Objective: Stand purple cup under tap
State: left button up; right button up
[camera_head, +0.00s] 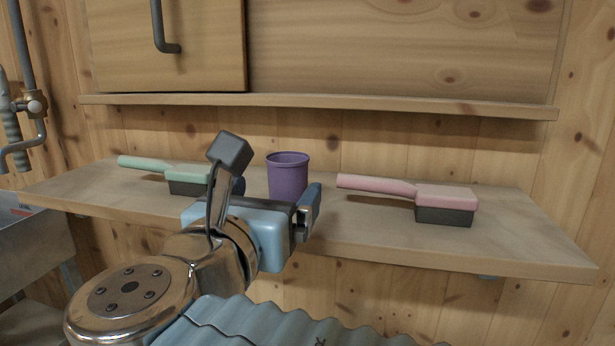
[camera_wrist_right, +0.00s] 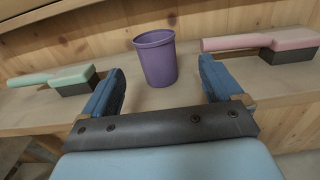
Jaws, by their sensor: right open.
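The purple cup (camera_head: 288,176) stands upright on the wooden shelf, between two brushes. In the right wrist view the cup (camera_wrist_right: 156,58) is just beyond the fingertips, roughly centred between them. My right gripper (camera_head: 278,190) is open and empty, in front of the cup at the shelf's front edge; its two blue fingers (camera_wrist_right: 160,82) are spread wide. In the head view the gripper hides the lower part of the cup. The tap (camera_head: 34,106) shows at the far left, on the wall above a grey basin (camera_head: 32,245). My left gripper is not in view.
A green brush (camera_head: 150,163) lies left of the cup and a pink brush (camera_head: 447,198) lies to its right on the lower shelf (camera_head: 540,245). An upper ledge (camera_head: 400,104) and a cabinet door (camera_head: 205,50) are above.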

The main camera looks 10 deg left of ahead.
aim_at(281, 181)
jog(key=w, duration=0.8)
jog(key=shift+w+a+f, duration=0.15)
jog(key=shift+w, duration=0.1)
jog(key=c, duration=1)
